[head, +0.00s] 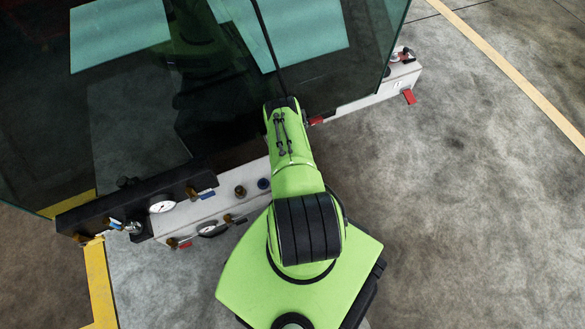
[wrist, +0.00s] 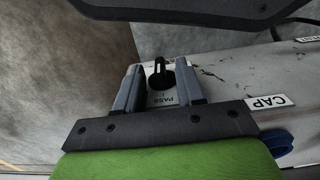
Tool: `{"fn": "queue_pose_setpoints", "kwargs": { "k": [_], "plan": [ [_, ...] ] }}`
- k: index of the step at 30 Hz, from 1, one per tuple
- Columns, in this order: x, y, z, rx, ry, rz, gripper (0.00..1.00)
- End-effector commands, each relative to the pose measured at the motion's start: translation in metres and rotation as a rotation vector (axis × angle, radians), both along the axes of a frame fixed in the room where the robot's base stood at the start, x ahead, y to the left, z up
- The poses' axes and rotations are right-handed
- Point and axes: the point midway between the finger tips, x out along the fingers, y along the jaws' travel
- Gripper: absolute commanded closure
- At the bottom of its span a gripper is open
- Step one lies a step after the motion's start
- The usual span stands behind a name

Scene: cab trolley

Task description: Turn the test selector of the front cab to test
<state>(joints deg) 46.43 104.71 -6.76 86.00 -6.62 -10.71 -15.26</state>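The test selector is a small black rotary knob (wrist: 160,76) on a pale, scuffed panel, seen in the wrist view. A label reading "PASS" (wrist: 162,99) sits just below it in the picture. My gripper (wrist: 158,78) is open, its two grey fingers on either side of the knob, with gaps visible between knob and fingers. I cannot tell whether the fingertips reach the panel. In the head view my green arm covers the middle of the panel, and the gripper and the knob are hidden there.
A "CAP" label (wrist: 268,102) and a blue part (wrist: 277,143) are right of my gripper. A dark bar (wrist: 180,10) crosses above. In the head view, dark glass (head: 120,110) stands behind the panel (head: 225,205), which carries gauges (head: 162,207). Open floor (head: 470,220) lies right.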

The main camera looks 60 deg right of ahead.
Motion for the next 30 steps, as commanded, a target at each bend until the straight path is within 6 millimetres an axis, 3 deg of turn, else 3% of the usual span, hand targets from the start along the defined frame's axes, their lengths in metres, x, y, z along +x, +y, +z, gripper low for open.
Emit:
{"fn": "queue_pose_setpoints", "kwargs": {
  "k": [7, 15, 30],
  "plan": [
    [0.0003, -0.0002, -0.0003, 0.000, 0.000, 0.000, 0.62],
    [0.0004, -0.0001, -0.0001, 0.000, 0.000, 0.000, 1.00],
    [0.0024, 0.0035, -0.0003, -0.116, 0.069, 0.000, 1.00]
  ]
}}
